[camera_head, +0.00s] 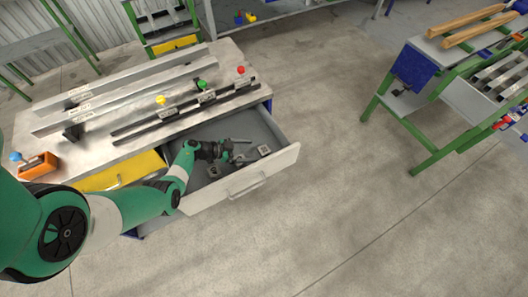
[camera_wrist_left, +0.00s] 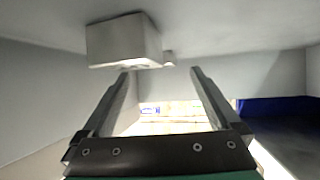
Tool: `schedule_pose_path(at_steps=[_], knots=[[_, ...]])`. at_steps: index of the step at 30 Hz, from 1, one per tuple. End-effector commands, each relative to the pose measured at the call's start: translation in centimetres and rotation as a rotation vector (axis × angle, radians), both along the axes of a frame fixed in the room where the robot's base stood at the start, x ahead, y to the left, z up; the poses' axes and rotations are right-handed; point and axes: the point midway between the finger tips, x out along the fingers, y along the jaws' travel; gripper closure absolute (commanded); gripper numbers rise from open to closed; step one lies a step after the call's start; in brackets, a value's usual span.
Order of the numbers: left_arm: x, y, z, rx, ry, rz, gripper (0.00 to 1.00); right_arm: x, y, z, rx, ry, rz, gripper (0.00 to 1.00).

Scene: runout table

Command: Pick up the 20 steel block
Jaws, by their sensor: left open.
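Two small grey blocks lie in the open drawer (camera_head: 285,151) in the head view. One block (camera_head: 264,150) is just right of my left gripper (camera_head: 243,150), and the other block (camera_head: 213,171) is below and left of it. I cannot read a 20 on either. My left gripper is open and empty, low inside the drawer. In the left wrist view the open fingers (camera_wrist_left: 157,80) show with a grey steel block (camera_wrist_left: 124,42) beyond the left finger, not between them. My right gripper is not in view.
The drawer front, with its handle (camera_head: 247,187), and its side walls surround the gripper. A steel-topped table (camera_head: 120,140) above carries rails and coloured knobs. An orange device (camera_head: 38,166) stands at its left end. A green-legged rack (camera_head: 440,100) stands far right; the floor between is clear.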

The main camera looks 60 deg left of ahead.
Motion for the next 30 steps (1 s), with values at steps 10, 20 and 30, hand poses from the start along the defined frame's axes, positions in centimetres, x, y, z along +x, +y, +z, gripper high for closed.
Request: schedule_pose_path(at_steps=[10,20,30], knots=[[4.3,-0.6,-2.4,0.002,-0.001,-0.002,0.04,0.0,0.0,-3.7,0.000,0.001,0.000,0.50],[4.3,-0.6,-2.2,0.001,-0.001,0.000,0.27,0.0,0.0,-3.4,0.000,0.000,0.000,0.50],[4.3,-0.6,-2.2,0.001,-0.001,0.000,0.88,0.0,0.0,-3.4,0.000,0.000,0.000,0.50]])
